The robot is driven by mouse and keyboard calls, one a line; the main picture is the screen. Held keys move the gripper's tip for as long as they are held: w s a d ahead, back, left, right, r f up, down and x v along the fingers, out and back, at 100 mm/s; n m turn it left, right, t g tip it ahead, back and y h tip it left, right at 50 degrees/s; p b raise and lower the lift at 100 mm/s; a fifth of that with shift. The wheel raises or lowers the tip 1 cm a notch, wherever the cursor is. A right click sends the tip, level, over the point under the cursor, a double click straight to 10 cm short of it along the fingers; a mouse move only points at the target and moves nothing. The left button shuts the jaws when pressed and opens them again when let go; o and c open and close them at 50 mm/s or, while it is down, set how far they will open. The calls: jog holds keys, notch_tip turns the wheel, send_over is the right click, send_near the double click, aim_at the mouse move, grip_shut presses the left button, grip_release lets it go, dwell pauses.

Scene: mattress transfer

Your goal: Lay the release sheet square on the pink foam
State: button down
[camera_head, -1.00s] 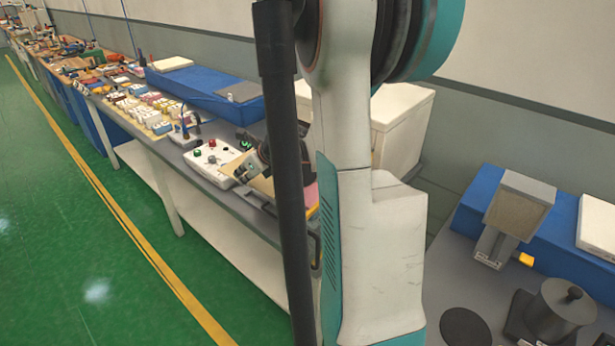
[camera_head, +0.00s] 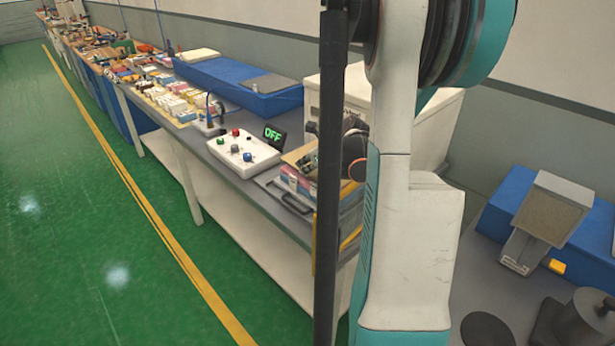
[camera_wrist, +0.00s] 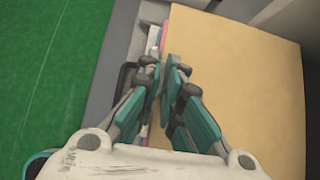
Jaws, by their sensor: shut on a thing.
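The tan release sheet (camera_wrist: 245,85) spreads flat to the right of my gripper (camera_wrist: 167,68) in the wrist view. My gripper is shut on its left edge. Strips of pink and pale blue (camera_wrist: 154,38) show along that edge, below the sheet; I cannot tell how square the sheet lies on them. In the head view the sheet (camera_head: 297,154) shows as a thin tan piece above a pink and blue stack (camera_head: 298,182), partly hidden behind my arm. My gripper (camera_head: 303,163) is small there and its fingertips are hard to make out.
A white control box (camera_head: 242,155) with coloured buttons stands left of the stack, beside a display (camera_head: 274,134) reading OFF. A tray with a black handle (camera_head: 296,200) lies at the bench's front edge. A white box (camera_head: 430,130) stands behind my arm.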

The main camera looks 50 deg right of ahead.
aim_at(308, 174)
jog(key=shift+f+b, duration=0.5)
jog(key=shift+f, duration=1.15)
jog(key=shift+f, duration=0.15)
jog(key=c, duration=1.8)
grip_release()
jog(key=shift+r, duration=0.2)
jog(key=shift+s+r, duration=0.15)
jog(key=shift+r, duration=0.05)
jog(key=p+v, duration=0.3)
jog(key=v, duration=0.8)
jog(key=shift+s+a+r+p, duration=0.1)
jog(key=shift+s+r+p, duration=0.1)
jog(key=shift+p, duration=0.1)
